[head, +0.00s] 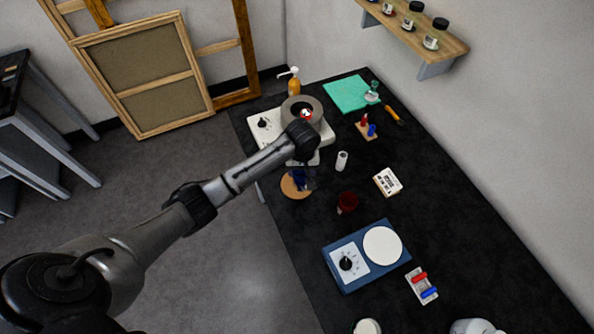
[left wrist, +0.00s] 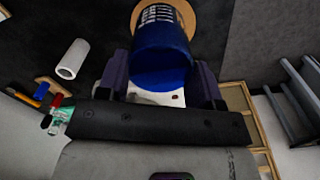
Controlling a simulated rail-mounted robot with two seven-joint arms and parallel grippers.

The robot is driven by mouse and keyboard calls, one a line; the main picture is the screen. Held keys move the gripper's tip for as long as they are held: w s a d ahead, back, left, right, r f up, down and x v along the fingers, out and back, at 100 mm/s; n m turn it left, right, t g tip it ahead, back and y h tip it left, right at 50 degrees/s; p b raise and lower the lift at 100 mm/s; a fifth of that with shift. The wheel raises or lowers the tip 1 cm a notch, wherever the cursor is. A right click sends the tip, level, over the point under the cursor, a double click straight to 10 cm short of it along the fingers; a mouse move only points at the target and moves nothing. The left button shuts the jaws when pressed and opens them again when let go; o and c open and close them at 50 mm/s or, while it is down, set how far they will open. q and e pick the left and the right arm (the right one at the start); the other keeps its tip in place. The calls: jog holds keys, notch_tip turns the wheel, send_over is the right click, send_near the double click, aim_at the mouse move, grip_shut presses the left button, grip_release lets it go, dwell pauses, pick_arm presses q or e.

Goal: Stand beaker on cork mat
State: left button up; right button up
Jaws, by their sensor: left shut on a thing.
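My left gripper (head: 305,179) is shut on the beaker, which holds dark blue contents and has white markings. In the left wrist view the beaker (left wrist: 160,55) sits between the two dark fingers. In the head view it is a small dark blue shape, mostly hidden by the gripper. The round tan cork mat (head: 288,190) lies at the left edge of the black bench. It shows behind the far end of the beaker in the left wrist view (left wrist: 191,18). The beaker is over the mat; I cannot tell whether they touch. My right gripper is out of view.
A white hotplate (head: 262,124) with a grey ring stands behind the mat. A white cylinder (head: 342,161) and dark red jar (head: 347,203) stand to its right. A blue device (head: 345,279) with a white disc is nearer. The bench's left edge drops beside the mat.

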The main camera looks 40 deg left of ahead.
pick_arm(q)
jog(key=shift+w+a+f, duration=0.3)
jog(key=shift+a+f, duration=0.3)
jog(key=shift+f, duration=0.5)
jog(key=shift+w+a+f, duration=0.35)
jog(key=shift+a+f, duration=0.2)
jog(key=shift+f, duration=0.5)
jog(key=shift+w+a+f, duration=0.3)
jog(key=shift+a+f, duration=0.3)
jog(key=shift+f, duration=0.5)
jog(key=shift+f, duration=0.2)
jog(key=o, duration=1.3)
